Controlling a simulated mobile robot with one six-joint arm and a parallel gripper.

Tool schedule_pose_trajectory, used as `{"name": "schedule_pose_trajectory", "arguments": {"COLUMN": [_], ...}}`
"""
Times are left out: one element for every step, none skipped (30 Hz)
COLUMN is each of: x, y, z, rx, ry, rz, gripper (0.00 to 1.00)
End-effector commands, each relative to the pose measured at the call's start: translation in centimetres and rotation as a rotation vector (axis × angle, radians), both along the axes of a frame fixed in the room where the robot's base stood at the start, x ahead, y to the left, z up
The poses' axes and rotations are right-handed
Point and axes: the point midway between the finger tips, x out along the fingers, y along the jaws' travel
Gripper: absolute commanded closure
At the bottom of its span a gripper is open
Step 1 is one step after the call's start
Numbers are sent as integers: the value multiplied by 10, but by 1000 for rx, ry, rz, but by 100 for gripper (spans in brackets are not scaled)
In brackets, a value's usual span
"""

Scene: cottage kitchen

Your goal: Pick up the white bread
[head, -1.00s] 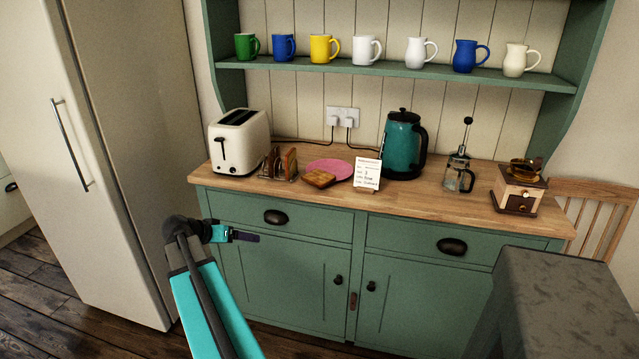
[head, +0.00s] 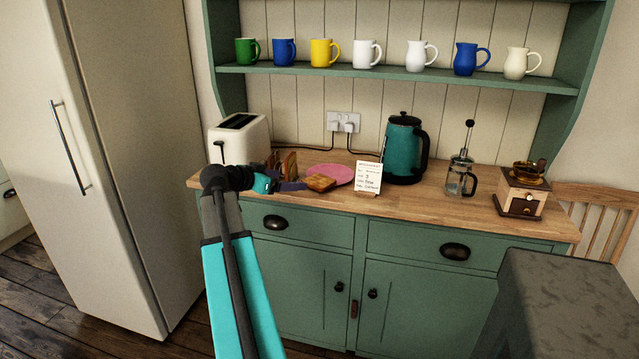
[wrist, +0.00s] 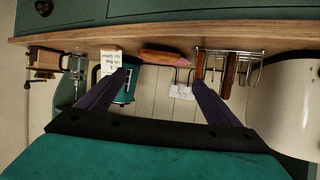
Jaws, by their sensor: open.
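The rack (wrist: 240,70) is beyond the right finger.
A cream toaster (head: 238,138) stands left of the rack, behind my arm. A small white card (head: 368,177) stands close right of the bread. A teal kettle (head: 403,148), a glass press (head: 461,178) and a grinder (head: 520,192) are farther right. Mugs line the shelf (head: 400,75) above.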

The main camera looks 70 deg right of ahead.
Motion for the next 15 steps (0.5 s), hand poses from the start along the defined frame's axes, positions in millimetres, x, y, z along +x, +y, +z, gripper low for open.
{"name": "schedule_pose_trajectory", "arguments": {"x": [0,0,-1,-2,-2,-3,-5,-6,-8,-9,-11,-13,-14,-16,-18], "y": [-1,-1,-3,-5,-7,-10,-12,-15,-20,-23,-27,-32,-36,-39,-44], "z": [0,-1,-1,-2,-3,-4,-5,-6,-8,-10,-12,-14,-15,-17,-19], "rx": [0,1,1,1,1,1,1,2,2,2,2,3,2,2,2], "ry": [0,0,0,1,1,1,1,1,1,1,1,1,1,1,1], "rz": [0,0,0,-1,-1,-1,-1,-1,-1,-1,-1,-2,-1,-1,-1], "gripper": [14,14,14,14,14,14,14,14,14,14,14,14,14,14,14]}}
